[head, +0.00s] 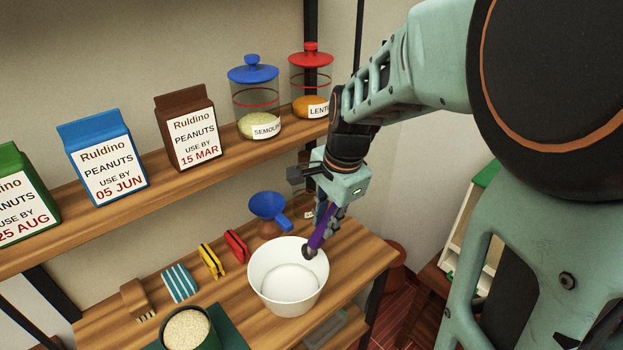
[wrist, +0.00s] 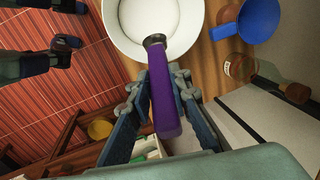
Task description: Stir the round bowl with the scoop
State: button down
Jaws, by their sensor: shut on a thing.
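The round bowl (head: 266,281) is white and stands on the wooden counter; it also shows at the top of the wrist view (wrist: 126,26). It looks empty inside. My gripper (head: 321,218) is above the bowl's back right side. It is shut on the purple handle of the scoop (head: 317,238), which also fills the middle of the wrist view (wrist: 163,98). The scoop is tilted, and its dark end is at the bowl's right rim. I cannot tell whether that end touches the bowl.
A green container of grain (head: 207,343), a brush (head: 137,299), a striped cloth (head: 179,284) and clips (head: 236,246) lie to the left. Cartons (head: 103,165) and jars (head: 255,97) line the shelf above.

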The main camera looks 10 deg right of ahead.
jog(key=shift+r, duration=0.15)
jog(key=p+v, duration=0.2)
jog(key=v, duration=0.1)
jog(key=p+v, duration=0.1)
jog(key=p, duration=0.1)
jog(key=shift+w+a+r, duration=0.2)
jog(key=shift+w+r, duration=0.15)
jog(key=shift+r, duration=0.15)
jog(key=shift+f, duration=0.1)
